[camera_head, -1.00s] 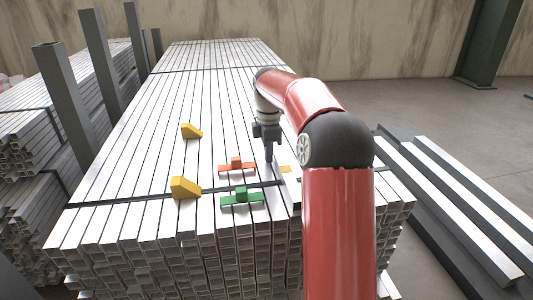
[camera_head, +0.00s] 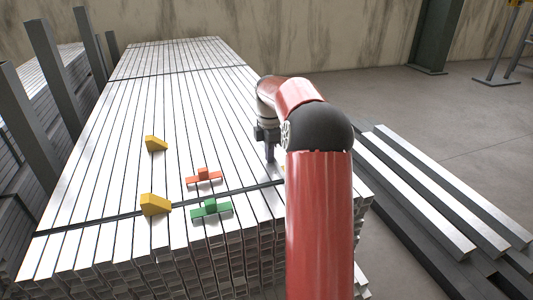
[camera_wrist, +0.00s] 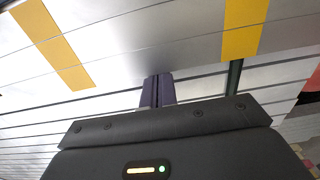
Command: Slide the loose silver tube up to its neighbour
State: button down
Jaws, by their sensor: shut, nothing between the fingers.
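Silver tubes lie side by side on top of a large stack (camera_head: 130,110), running away from me. I cannot tell for sure which tube is the loose one; the stack's right edge is partly hidden by my arm. My gripper (camera_head: 270,158) points down at the right side of the top layer, right of the red clip. In the wrist view its fingers (camera_wrist: 157,90) are together and empty, over the silver tubes (camera_wrist: 130,65). I cannot tell whether they touch a tube. One yellow band (camera_wrist: 55,45) is left of the fingers and another (camera_wrist: 243,28) is right.
A red clip (camera_head: 204,175), a green clip (camera_head: 211,208) and two yellow wedges (camera_head: 155,143) (camera_head: 154,205) sit on the stack. A dark strap (camera_head: 110,220) crosses it. Dark posts (camera_head: 47,66) stand left. More tubes (camera_head: 430,190) lie low on the right, with open floor behind.

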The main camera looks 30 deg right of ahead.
jog(key=a, duration=0.1)
jog(key=a+r, duration=0.1)
jog(key=a+p, duration=0.1)
jog(key=a, duration=0.1)
jog(key=shift+w+r, duration=0.2)
jog(key=shift+w, duration=0.2)
notch_tip(320, 180, up, 8)
jog(key=p, duration=0.1)
jog(key=s+a+r+m+t+h, duration=0.1)
jog(key=s+a+r+m, duration=0.25)
jog(key=s+a, duration=0.35)
jog(key=s+a+r+m+t, duration=0.2)
jog(key=s+a+r+m, duration=0.15)
jog(key=s+a, duration=0.3)
jog(key=s+a+f+m+t, duration=0.1)
jog(key=s+f+m, duration=0.1)
jog(key=s, duration=0.4)
jog(key=s+a+f+m, duration=0.2)
jog(key=s+f+m, duration=0.1)
jog(key=s, duration=0.3)
jog(key=s+a+f+m+t+y, duration=0.1)
jog(key=s+a+f+m, duration=0.1)
jog(key=s, duration=0.4)
jog(key=shift+s+a+f+m+t, duration=0.25)
jog(key=shift+f+m, duration=0.35)
jog(key=shift+m, duration=0.3)
